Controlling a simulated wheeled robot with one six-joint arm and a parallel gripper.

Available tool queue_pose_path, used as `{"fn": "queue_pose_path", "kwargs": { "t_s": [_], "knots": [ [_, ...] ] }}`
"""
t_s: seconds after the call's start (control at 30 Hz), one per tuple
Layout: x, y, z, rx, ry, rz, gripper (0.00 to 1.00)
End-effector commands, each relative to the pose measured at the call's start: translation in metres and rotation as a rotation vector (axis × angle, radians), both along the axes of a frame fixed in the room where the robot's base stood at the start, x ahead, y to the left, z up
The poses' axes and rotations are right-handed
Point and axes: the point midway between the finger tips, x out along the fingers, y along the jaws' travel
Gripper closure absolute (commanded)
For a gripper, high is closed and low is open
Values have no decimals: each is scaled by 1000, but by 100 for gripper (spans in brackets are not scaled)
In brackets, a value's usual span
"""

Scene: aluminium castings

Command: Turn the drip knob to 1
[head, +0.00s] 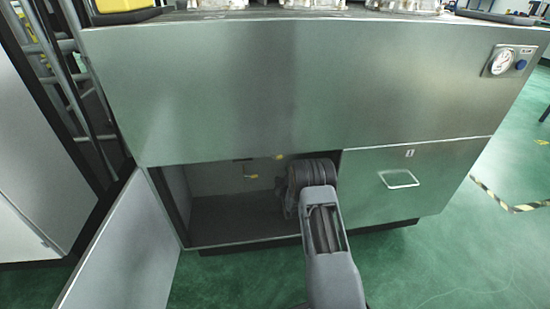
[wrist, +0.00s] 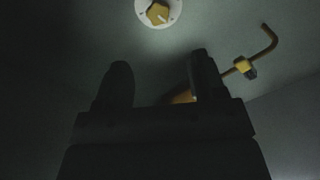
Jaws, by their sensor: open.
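In the wrist view, a yellow knob (wrist: 158,13) sits on a white round dial plate (wrist: 141,10) at the top edge, with a light pointer mark on it. The number it points to is too small to read. My gripper (wrist: 160,72) is open and empty, its two dark fingers apart, below the knob in the picture and not touching it. In the head view, my arm reaches into the open cabinet compartment, and its wrist hides the gripper and part of the back wall.
A yellow bent rod with a fitting (wrist: 243,66) is right of the right finger. Another yellow part (wrist: 182,97) is partly hidden behind that finger. The cabinet door (head: 125,255) stands open at left. A closed drawer (head: 440,175) is at right. The compartment floor (head: 235,220) looks clear.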

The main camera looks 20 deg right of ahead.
Motion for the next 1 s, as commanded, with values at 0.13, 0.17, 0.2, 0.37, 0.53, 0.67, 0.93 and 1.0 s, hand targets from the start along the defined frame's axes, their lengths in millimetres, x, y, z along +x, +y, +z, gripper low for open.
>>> {"fn": "queue_pose_path", "kwargs": {
  "t_s": [0.13,0.17,0.2,0.37,0.53,0.67,0.93,1.0],
  "knots": [
    [16,-8,-3,-11,-1,-6,36],
    [22,-8,-3,-11,0,-6,36],
    [29,-9,-3,-10,-1,-5,36],
    [62,-15,-5,-10,1,-3,36],
    [91,-20,-4,-9,2,-2,36],
    [107,-23,-3,-9,3,-2,36],
    [127,-27,-2,-7,4,-2,36],
    [129,-27,-2,-7,6,-2,36]
  ]
}}
